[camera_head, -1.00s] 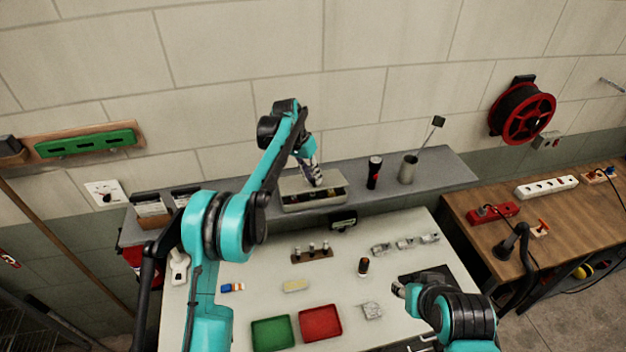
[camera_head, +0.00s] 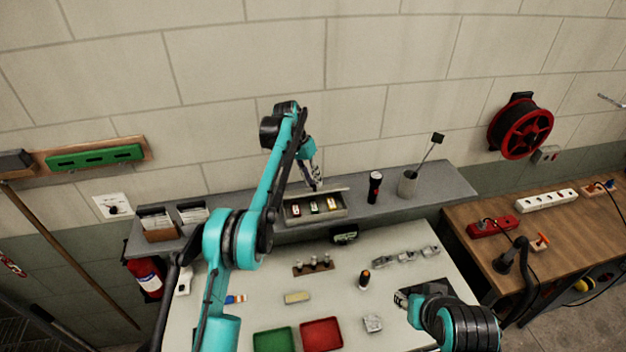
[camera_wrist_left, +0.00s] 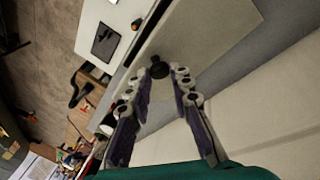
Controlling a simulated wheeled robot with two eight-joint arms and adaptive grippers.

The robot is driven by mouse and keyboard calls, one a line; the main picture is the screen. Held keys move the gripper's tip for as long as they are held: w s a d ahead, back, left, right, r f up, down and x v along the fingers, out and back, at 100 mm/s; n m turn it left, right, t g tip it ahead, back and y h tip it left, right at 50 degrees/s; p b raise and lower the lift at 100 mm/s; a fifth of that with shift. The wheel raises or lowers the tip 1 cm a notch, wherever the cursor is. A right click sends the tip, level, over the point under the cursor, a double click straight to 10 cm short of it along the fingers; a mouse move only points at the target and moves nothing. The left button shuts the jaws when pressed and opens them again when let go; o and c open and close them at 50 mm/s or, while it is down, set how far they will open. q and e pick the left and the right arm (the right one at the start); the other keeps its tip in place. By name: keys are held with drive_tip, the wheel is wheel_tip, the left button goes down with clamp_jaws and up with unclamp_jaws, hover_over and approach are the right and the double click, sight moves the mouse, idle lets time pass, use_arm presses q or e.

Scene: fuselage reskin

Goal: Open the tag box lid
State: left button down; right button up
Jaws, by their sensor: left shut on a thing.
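The tag box (camera_head: 292,222) stands on the grey wall shelf in the head view. Its lid is raised toward the wall, and several coloured tags (camera_head: 315,207) show inside. My left gripper (camera_head: 316,185) is at the lid's upper edge, behind the open box. In the left wrist view, the gripper (camera_wrist_left: 160,70) is shut on the dark round lid knob (camera_wrist_left: 158,66), with the pale lid (camera_wrist_left: 208,38) behind it. My right gripper (camera_head: 402,298) is low over the right side of the bench, and its fingers are too small to read.
A dark can (camera_head: 375,188) and a grey cup (camera_head: 408,184) with a tool stand right of the box on the shelf (camera_head: 450,182). Card holders (camera_head: 158,224) stand at left. Green (camera_head: 273,341) and red (camera_head: 321,333) trays lie on the bench below.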

sight(304, 191)
use_arm(q)
drive_tip(key=shift+w+a, duration=0.1)
drive_tip(key=shift+a, duration=0.05)
drive_tip(key=c, duration=1.5)
unclamp_jaws()
drive_tip(key=shift+f, duration=0.1)
drive_tip(key=shift+c, duration=0.2)
drive_tip(key=shift+o, duration=1)
drive_tip(key=shift+w, duration=0.15)
drive_tip(key=shift+w+a+f, duration=0.1)
drive_tip(key=shift+w+f, duration=0.05)
drive_tip(key=shift+w, duration=0.05)
drive_tip(key=shift+s+r, duration=0.15)
drive_tip(key=shift+r, duration=0.15)
drive_tip(key=shift+a+r, duration=0.1)
drive_tip(key=shift+r, duration=0.25)
drive_tip(key=shift+a+r, duration=0.8)
drive_tip(key=shift+a, duration=0.35)
drive_tip(key=a, duration=1)
drive_tip(key=shift+a, duration=0.25)
